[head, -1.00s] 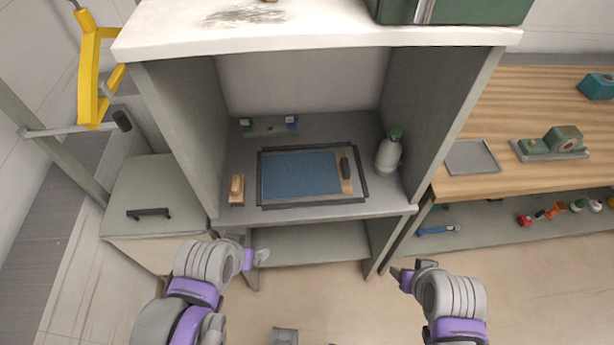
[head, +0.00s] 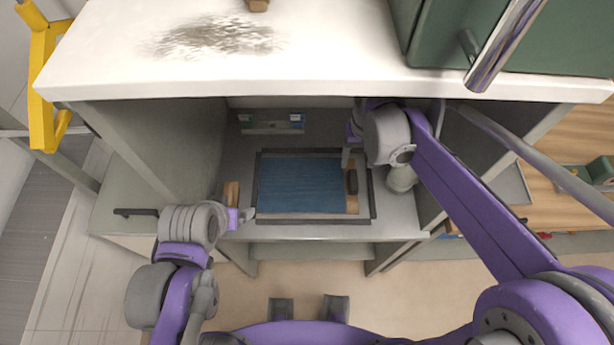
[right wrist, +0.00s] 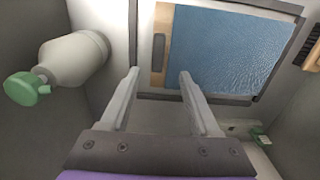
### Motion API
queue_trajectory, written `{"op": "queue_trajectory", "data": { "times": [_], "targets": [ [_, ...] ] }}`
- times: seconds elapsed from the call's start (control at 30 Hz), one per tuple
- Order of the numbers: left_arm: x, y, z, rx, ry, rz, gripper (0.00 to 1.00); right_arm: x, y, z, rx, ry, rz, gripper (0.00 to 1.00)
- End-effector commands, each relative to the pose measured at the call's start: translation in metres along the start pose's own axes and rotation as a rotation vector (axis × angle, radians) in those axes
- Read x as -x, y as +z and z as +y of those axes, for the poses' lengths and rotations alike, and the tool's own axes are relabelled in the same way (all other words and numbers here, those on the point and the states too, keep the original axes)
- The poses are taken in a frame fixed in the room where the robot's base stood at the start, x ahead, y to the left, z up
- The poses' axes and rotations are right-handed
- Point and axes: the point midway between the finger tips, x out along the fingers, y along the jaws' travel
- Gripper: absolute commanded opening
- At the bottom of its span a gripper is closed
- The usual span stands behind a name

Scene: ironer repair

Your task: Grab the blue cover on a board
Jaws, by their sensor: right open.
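The blue cover (head: 300,186) lies flat on a wooden board (head: 352,206) inside a dark frame in the cabinet bay. A dark handle (head: 351,182) sits on the board's bare right strip. In the right wrist view the blue cover (right wrist: 225,52) and the handle (right wrist: 158,52) lie ahead of the fingers. My right gripper (right wrist: 159,73) is open and empty, near the board's handle end and apart from the cover. In the head view the right gripper (head: 346,157) is partly hidden by its wrist. My left gripper (head: 246,216) is by the shelf's front left edge; its jaw gap is unclear.
A pale bottle (head: 402,179) stands right of the frame, close to my right arm; its green cap (right wrist: 26,88) shows in the wrist view. A brush (head: 231,193) lies left of the frame, partly hidden. Side walls and the white top (head: 330,65) enclose the bay.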

Motion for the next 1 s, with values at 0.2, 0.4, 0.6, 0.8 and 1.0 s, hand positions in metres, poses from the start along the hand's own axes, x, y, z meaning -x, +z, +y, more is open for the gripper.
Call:
{"op": "queue_trajectory", "data": {
  "times": [0.2, 0.4, 0.6, 0.8, 1.0],
  "targets": [
    [-0.003, 0.003, 0.0, 0.0, 0.0, -0.003, 0.89, -0.031, 0.0, 0.001, 0.0, 0.0, 0.001, 0.62],
    [-0.003, 0.003, 0.0, 0.0, 0.0, -0.002, 0.89, -0.048, 0.0, 0.002, -0.001, 0.0, 0.002, 0.62],
    [-0.004, 0.004, 0.0, 0.0, 0.0, -0.003, 0.89, -0.078, -0.001, 0.004, 0.0, -0.001, 0.002, 0.62],
    [-0.005, 0.005, 0.0, 0.0, 0.0, -0.004, 0.89, -0.087, -0.001, 0.004, 0.0, -0.001, 0.002, 0.62],
    [-0.005, 0.004, 0.0, 0.0, 0.0, -0.004, 0.89, -0.086, -0.001, 0.004, 0.0, -0.001, 0.002, 0.52]
  ]
}}
